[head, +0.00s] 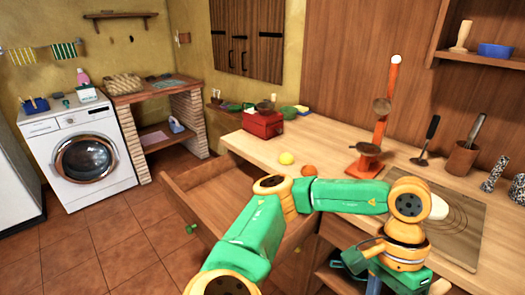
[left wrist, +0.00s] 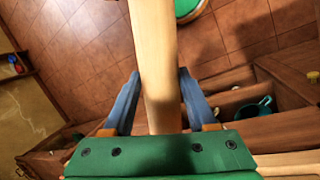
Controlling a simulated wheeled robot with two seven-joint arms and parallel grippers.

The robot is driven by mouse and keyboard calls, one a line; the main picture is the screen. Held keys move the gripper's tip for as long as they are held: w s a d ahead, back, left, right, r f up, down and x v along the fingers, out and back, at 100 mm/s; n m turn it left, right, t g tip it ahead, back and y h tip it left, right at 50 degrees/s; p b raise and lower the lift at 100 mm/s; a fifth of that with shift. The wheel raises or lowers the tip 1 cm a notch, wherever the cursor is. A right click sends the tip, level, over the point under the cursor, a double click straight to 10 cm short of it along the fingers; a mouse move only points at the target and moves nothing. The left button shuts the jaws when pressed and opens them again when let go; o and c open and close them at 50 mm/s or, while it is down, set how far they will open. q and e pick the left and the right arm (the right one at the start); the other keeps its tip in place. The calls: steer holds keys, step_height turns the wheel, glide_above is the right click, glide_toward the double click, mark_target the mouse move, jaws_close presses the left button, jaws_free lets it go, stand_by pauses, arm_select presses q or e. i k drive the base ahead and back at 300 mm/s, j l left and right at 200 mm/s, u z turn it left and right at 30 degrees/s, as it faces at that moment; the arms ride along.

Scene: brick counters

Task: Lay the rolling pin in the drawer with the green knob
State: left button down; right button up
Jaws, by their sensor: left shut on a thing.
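The rolling pin (left wrist: 158,60) is a pale wooden cylinder in the left wrist view, running up from my left gripper (left wrist: 160,85). The gripper's blue fingers are shut on it, one on each side, above the floor. In the head view my left gripper (head: 368,262) is low at the counter's front edge, right of the drawer; I cannot make out the pin there. The drawer (head: 202,188) stands pulled out at the counter's left end, with a green knob (head: 190,228) on its front. Its visible inside looks empty, but my arm hides part. My right gripper is not in view.
The counter carries a red box (head: 263,124), a yellow ball (head: 286,158), an orange ball (head: 309,170), an orange stand (head: 388,100) and a board (head: 462,235). A second knob (head: 298,250) shows below my arm. A teal mug (left wrist: 252,108) stands in an under-counter compartment.

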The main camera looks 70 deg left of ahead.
mark_target(234, 215)
steer(key=k+j+u, duration=0.15)
steer(key=j+u, duration=0.2)
steer(key=j, duration=0.6)
steer(key=j+u, duration=0.4)
steer(key=j, duration=0.55)
steer(key=i+j+u, duration=0.1)
steer(key=j, duration=0.15)
steer(key=k, duration=0.1)
